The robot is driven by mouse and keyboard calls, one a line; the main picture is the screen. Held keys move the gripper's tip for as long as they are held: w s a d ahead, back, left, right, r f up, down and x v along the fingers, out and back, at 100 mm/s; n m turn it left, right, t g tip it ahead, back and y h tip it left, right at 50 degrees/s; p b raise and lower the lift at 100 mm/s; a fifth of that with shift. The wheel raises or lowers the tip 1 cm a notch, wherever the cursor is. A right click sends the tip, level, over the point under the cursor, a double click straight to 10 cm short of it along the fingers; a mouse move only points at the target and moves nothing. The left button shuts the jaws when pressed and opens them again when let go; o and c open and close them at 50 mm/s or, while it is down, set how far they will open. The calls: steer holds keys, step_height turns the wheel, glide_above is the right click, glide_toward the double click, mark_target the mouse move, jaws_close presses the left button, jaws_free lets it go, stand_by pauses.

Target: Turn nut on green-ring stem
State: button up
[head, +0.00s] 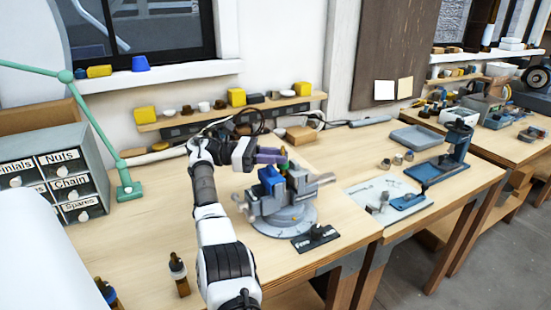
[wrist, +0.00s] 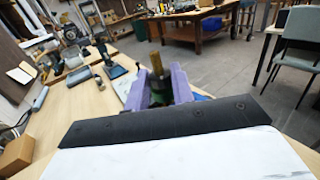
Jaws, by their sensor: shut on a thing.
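My gripper (head: 270,156) reaches over the bench vise (head: 283,205) from the left, its purple fingers level with the top of the stem. In the wrist view the fingers (wrist: 158,90) are closed around the stem, at the nut. The brass-coloured stem (wrist: 155,60) stands up between and beyond the fingertips. The green on the stem (head: 284,153) shows beside the fingertips in the head view. The nut is mostly hidden between the fingers, so its turn cannot be seen. The vise's blue jaws (head: 271,178) are below.
A dark nameplate (head: 315,238) lies in front of the vise. A labelled drawer cabinet (head: 52,170) stands at the left, with a green lamp arm (head: 100,130) beside it. A pale mat (head: 375,198), a grey tray (head: 417,137) and a blue stand (head: 455,150) are at the right.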

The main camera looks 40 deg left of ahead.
steer(key=shift+r, duration=0.25)
stand_by(0.3)
steer(key=o, duration=0.9)
steer(key=shift+d, duration=0.1)
steer(key=shift+c, duration=0.2)
steer(key=shift+o, duration=0.7)
steer(key=shift+f, duration=0.15)
